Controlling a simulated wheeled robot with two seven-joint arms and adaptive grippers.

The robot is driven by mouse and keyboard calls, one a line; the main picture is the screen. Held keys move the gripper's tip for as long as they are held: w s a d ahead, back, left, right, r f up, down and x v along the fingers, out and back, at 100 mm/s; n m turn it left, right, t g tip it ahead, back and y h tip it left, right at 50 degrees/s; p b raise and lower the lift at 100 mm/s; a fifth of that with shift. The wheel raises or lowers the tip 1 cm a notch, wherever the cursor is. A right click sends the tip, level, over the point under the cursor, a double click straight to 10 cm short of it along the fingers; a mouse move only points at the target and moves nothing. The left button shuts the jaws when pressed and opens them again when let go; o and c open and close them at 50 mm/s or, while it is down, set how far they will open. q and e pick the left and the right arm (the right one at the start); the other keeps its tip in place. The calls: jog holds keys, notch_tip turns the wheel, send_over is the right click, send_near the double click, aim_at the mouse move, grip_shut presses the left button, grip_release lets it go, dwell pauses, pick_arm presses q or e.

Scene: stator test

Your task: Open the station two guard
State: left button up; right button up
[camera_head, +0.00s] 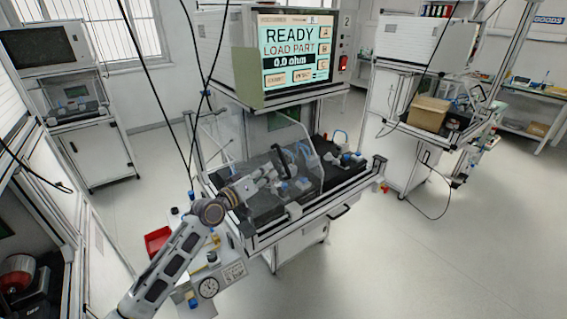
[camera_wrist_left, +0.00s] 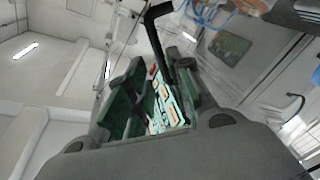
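Station two carries a lit screen (camera_head: 295,50) reading READY, LOAD PART, 0.0 ohm, with a "2" beside it. Below it, the clear guard (camera_head: 235,140) stands over the dark work bed and looks closed. Its black bar handle (camera_head: 283,157) is at the front; it also shows in the left wrist view (camera_wrist_left: 163,35). My left gripper (camera_head: 270,173) is at the handle. In the wrist view its two fingers (camera_wrist_left: 160,90) are apart, with the handle bar seen between them. I cannot tell whether they touch it. My right gripper is not in view.
A red bin (camera_head: 157,241) and a gauge (camera_head: 208,287) are on the side table at lower left. Another station with a cardboard box (camera_head: 428,113) stands right. The floor at lower right is clear.

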aim_at(283, 161)
pick_arm(q)
jog(key=x, duration=0.3)
jog(key=shift+w+d+b, duration=0.15)
jog(key=shift+w+b, duration=0.05)
jog(key=shift+b, duration=0.1)
jog(key=shift+b+x, duration=0.3)
jog(key=shift+x, duration=0.9)
jog(key=shift+b+x, duration=0.4)
jog(key=shift+x, duration=0.95)
jog(key=shift+w+d, duration=0.2)
jog(key=shift+d, duration=0.05)
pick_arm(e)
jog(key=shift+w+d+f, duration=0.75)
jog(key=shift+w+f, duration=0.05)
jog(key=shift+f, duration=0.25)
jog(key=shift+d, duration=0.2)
